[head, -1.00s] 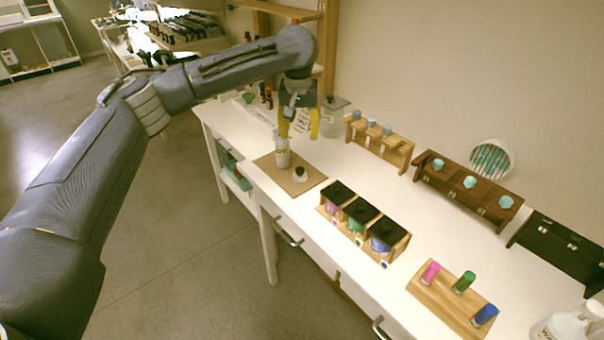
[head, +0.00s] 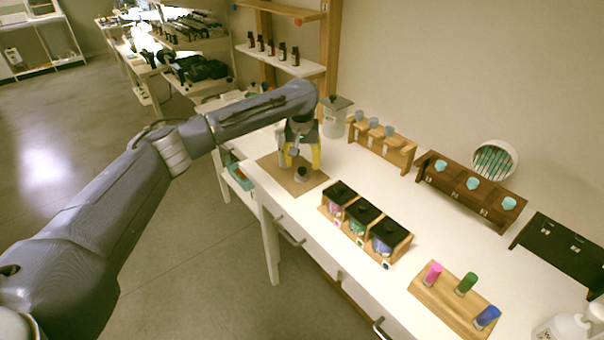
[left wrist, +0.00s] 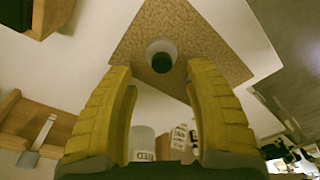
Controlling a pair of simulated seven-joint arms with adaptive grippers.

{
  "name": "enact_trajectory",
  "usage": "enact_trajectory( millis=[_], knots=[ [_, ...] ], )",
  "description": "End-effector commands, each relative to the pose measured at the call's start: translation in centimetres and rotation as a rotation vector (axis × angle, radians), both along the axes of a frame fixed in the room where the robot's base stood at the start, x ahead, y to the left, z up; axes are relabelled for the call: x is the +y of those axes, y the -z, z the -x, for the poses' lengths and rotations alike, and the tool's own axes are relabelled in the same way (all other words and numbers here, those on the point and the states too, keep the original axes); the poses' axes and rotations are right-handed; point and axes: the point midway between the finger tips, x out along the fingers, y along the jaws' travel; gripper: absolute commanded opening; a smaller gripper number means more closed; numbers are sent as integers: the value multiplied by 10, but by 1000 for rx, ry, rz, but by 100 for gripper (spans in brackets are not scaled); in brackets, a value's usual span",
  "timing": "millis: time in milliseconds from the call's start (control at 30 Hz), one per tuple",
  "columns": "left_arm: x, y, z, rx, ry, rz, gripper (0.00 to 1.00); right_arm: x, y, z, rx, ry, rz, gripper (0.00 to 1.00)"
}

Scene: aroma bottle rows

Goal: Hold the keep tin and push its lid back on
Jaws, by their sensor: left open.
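A small round white piece with a dark top (head: 301,174) sits on the brown mat (head: 267,165). I cannot tell whether it is the keep tin or its lid. It also shows in the left wrist view (left wrist: 161,56), beyond and between the fingertips. My left gripper (head: 301,164) is open, pointing down close above the mat, just behind the piece in the head view. In the left wrist view, its yellow fingers (left wrist: 158,68) are apart with nothing held between the tips. The gripper hides the back of the mat. My right gripper is out of view.
A rack with three black-topped compartments (head: 363,218) stands right of the mat. A board with pink, green and blue bottles (head: 446,303) lies farther right. Racks with pale caps (head: 384,150) line the wall side. A clear jar (head: 337,115) stands behind the gripper.

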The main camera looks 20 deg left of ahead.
Motion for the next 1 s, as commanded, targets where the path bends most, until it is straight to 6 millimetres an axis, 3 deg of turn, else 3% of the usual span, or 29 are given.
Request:
enact_trajectory(
  millis=[367,800,1000],
  knots=[
    [0,2,0,1,1,1,52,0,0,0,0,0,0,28],
    [4,47,-7,2,0,1,52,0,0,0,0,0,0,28],
    [5,52,-8,0,0,1,52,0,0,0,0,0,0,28]
  ],
)
